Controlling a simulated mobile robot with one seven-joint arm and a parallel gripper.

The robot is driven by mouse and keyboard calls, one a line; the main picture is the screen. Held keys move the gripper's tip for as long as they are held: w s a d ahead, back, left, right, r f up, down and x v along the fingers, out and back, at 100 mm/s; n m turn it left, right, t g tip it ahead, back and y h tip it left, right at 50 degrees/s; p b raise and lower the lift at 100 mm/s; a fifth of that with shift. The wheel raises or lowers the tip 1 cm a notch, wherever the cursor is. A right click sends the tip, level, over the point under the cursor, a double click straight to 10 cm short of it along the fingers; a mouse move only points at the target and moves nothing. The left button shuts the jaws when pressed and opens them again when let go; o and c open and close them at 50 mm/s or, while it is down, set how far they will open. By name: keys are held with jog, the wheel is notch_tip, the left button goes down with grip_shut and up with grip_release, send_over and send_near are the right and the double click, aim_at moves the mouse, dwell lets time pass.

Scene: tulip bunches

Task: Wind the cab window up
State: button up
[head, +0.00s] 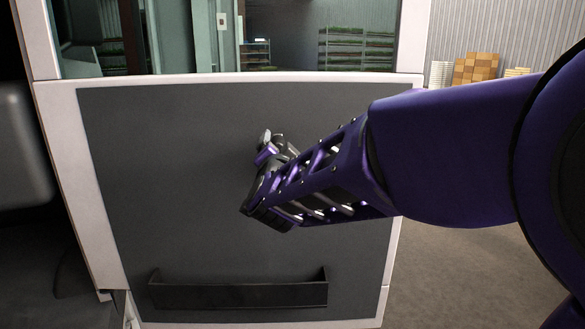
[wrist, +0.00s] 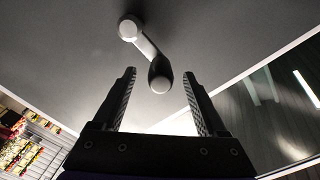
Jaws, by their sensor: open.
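The window crank shows in the wrist view as a round silver hub (wrist: 130,28) on the grey door panel, a short arm and a dark knob with a pale end (wrist: 160,82). My gripper (wrist: 159,74) is open, its two fingers on either side of the knob in that picture, with a gap to each. Whether the knob is within their reach in depth is unclear. In the head view my gripper (head: 274,150) is at the middle of the panel, largely covering the crank. The cab window (head: 290,40) fills the opening above the panel; its top edge is out of view.
The grey door panel (head: 150,180) has a pale frame and a black shelf pocket (head: 240,294) low down. A dark seat (head: 22,145) is at the left. Cardboard boxes (head: 475,68) and plant racks (head: 355,48) stand beyond the door.

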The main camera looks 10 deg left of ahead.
jog(key=shift+s+d+r, duration=0.1)
jog(key=shift+s+d, duration=0.15)
jog(key=shift+s, duration=1.05)
jog(key=shift+s+d, duration=0.2)
jog(key=shift+s, duration=1.05)
jog(key=shift+w, duration=0.15)
